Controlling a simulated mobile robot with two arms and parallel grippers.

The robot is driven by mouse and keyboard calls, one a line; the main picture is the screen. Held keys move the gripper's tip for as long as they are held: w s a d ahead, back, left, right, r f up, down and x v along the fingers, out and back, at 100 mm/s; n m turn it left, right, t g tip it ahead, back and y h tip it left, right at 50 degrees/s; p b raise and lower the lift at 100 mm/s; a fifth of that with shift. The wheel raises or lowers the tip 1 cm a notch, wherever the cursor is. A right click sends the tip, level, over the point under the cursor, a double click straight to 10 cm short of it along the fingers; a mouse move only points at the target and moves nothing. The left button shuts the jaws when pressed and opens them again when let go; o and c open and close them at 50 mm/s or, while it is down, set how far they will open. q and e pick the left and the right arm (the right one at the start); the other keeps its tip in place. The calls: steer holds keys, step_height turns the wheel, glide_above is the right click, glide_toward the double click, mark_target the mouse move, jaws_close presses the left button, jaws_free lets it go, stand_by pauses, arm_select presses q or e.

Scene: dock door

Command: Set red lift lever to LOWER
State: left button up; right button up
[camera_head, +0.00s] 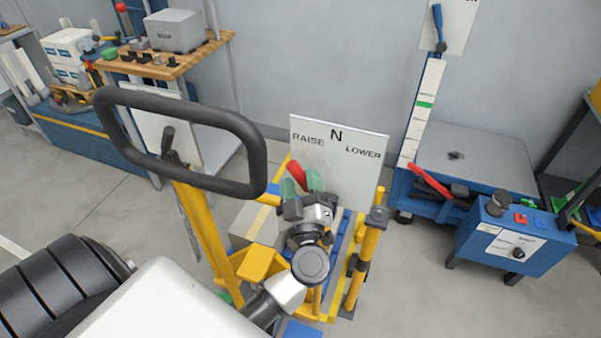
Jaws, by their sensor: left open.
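The red lift lever (297,173) stands in front of a white sign plate (345,165) marked RAISE on the left, N in the middle and LOWER on the right. Its visible red end leans up and left, below RAISE. Its lower part is hidden by my gripper. My left gripper (301,185) is open, with its green-padded fingertips at the lever, one on each side of it in the picture. I cannot tell whether they touch it. My right gripper is not in view.
A black loop handle (256,150) on a yellow post (197,225) rises left of my gripper. A yellow post (366,250) stands to its right. A blue control box (480,240) and blue lift table stand at right. A workbench (165,68) is behind left.

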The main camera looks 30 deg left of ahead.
arm_select(q)
steer(key=shift+x, duration=0.85)
jaws_close()
